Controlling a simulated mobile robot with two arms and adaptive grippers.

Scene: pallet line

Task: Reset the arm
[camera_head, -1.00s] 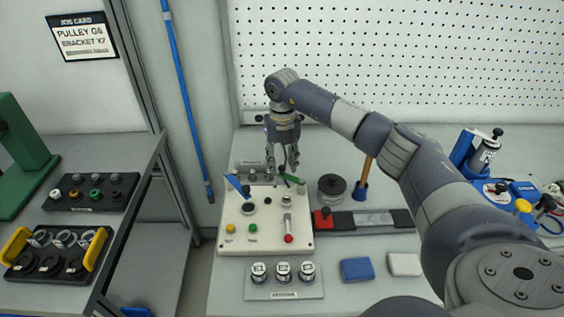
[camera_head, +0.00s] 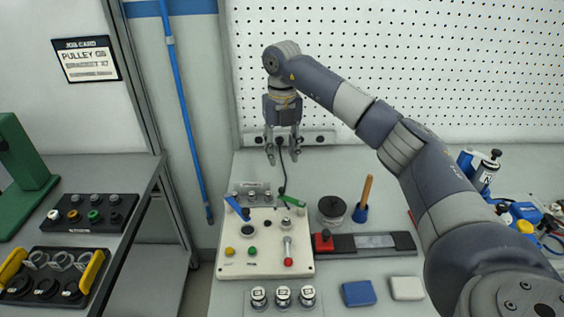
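My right gripper (camera_head: 283,156) hangs fingers-down at the end of my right arm, above the back edge of the control panel and in front of the pegboard. Its fingers are spread apart and nothing shows between them except a dark cable behind. The white control panel (camera_head: 266,266) lies on the bench below it, with a blue lever (camera_head: 236,207), a green lever (camera_head: 293,200), a red-knobbed lever (camera_head: 288,252) and yellow and green buttons. My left gripper is not in view.
A dark round container (camera_head: 332,209) and a wooden-handled tool in a blue holder (camera_head: 361,212) stand right of the panel. A blue block (camera_head: 358,293) and a white block (camera_head: 406,288) lie in front. A side bench at left holds a black tray (camera_head: 60,252) with yellow handles.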

